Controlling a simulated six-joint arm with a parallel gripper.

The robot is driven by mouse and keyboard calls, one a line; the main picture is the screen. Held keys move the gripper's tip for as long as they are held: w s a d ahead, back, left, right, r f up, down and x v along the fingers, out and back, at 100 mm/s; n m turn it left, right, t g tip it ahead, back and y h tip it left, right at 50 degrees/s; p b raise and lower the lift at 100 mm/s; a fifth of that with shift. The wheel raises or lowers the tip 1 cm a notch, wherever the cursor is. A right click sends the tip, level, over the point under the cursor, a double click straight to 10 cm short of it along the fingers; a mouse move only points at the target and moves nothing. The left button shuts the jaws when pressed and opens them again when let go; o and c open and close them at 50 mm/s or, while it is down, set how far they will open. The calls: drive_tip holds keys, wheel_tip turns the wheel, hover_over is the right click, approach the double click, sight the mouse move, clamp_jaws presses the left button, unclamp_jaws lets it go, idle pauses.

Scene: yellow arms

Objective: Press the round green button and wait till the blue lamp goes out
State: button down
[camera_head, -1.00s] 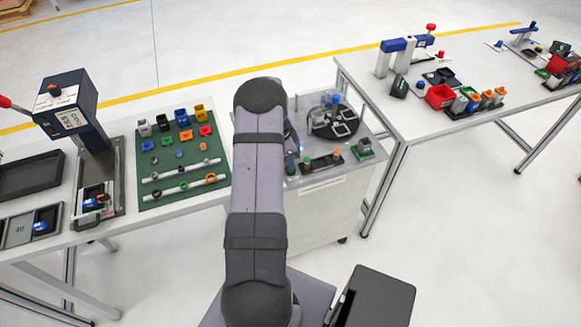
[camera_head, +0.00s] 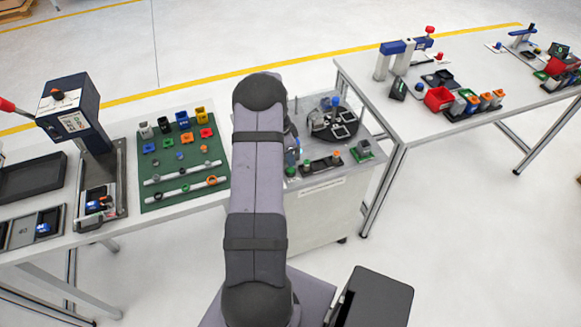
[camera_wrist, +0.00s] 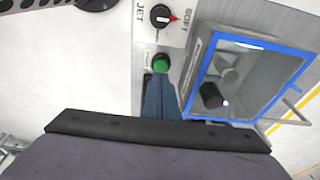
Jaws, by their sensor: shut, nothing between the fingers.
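The round green button (camera_wrist: 161,63) sits on a pale panel in the wrist view. My gripper (camera_wrist: 160,82) shows as narrow blue fingers, closed together and empty, with their tips at the button's lower edge. I cannot tell whether the tips touch the button or are just short of it. In the head view my arm hides the button and most of the gripper. A small pale-blue glow shows just right of my arm there, but I cannot tell whether it is the lamp. No lit blue lamp is clear in the wrist view.
A knob (camera_wrist: 161,16) with a red mark sits above the button. A blue-framed window (camera_wrist: 250,78) stands close on the right. In the head view, a black round fixture (camera_head: 333,122) is on the cart, with a green board (camera_head: 181,165) on the table to the left.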

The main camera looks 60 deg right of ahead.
sight(290, 169)
wheel_tip(290, 169, up, 4)
drive_tip(key=shift+r+p, duration=0.2)
drive_tip(key=shift+p, duration=0.75)
